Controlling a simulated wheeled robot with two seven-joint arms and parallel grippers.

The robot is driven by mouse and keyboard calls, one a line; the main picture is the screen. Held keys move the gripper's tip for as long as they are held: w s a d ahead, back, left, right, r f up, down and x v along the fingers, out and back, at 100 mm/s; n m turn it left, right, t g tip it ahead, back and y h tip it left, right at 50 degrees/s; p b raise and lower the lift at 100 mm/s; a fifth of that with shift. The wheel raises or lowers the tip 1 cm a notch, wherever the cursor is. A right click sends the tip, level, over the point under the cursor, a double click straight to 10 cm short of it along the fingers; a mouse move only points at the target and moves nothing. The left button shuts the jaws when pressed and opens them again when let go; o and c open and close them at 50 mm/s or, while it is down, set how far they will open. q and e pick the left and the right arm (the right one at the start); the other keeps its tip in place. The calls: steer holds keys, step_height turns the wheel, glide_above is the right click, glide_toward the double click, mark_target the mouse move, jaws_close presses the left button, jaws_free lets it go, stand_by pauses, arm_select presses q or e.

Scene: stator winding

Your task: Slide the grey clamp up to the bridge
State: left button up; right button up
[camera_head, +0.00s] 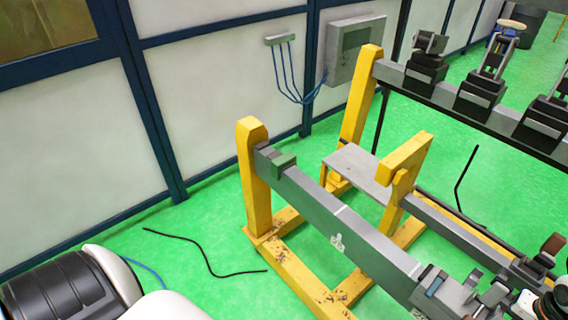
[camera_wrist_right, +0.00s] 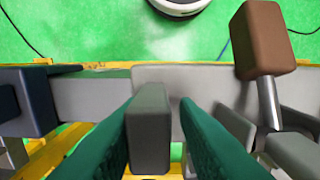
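In the head view a long grey rail (camera_head: 350,232) runs from a yellow post toward the lower right. A small grey-green clamp block (camera_head: 283,161) sits on its far end. More grey clamp parts (camera_head: 428,284) sit on its near end, cut off by the frame. In the right wrist view my right gripper (camera_wrist_right: 160,115) has its green fingers on either side of a dark grey upright block (camera_wrist_right: 148,128). A gap shows at the right finger, so it looks open around the block. I cannot tell which part is the bridge. My left gripper is out of view.
A brown-capped lever (camera_wrist_right: 262,40) stands just right of my right fingers in the wrist view. A dark block (camera_wrist_right: 30,100) is at the left. A second rail (camera_head: 450,221) and a rear rail with several black clamps (camera_head: 480,97) lie beyond.

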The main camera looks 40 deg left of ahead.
mark_target(444, 277)
steer(key=a, duration=0.2)
steer(key=w+a, duration=0.1)
steer(key=a, duration=0.3)
steer(key=shift+w, duration=0.25)
steer(key=shift+w+a+b, duration=0.15)
steer(key=shift+w+a, duration=0.1)
steer(key=shift+a, duration=0.85)
steer(key=shift+w+a+b, duration=0.15)
steer(key=shift+w+a, duration=0.1)
steer(key=shift+a, duration=0.8)
steer(key=shift+w+a+f+b, duration=0.1)
steer(key=shift+w+a+b, duration=0.3)
steer(key=shift+a, duration=0.85)
steer(key=shift+w+a+r+b, duration=0.15)
steer(key=shift+a+b, duration=0.3)
steer(key=shift+a, duration=0.85)
steer(key=shift+w+a+f+b, duration=0.15)
steer(key=shift+w+a+b, duration=0.25)
steer(key=shift+a, duration=0.85)
steer(key=a+b, duration=0.1)
steer(key=a, duration=0.1)
steer(key=w+a+b, duration=0.1)
steer(key=a, duration=0.2)
steer(key=shift+b, duration=0.35)
steer(key=shift+w+a+b, duration=0.2)
steer(key=shift+a+b, duration=0.35)
steer(key=shift+a, duration=0.25)
steer(key=shift+w+a+b, duration=0.2)
steer(key=shift+a+b, duration=0.3)
steer(key=shift+a, duration=0.3)
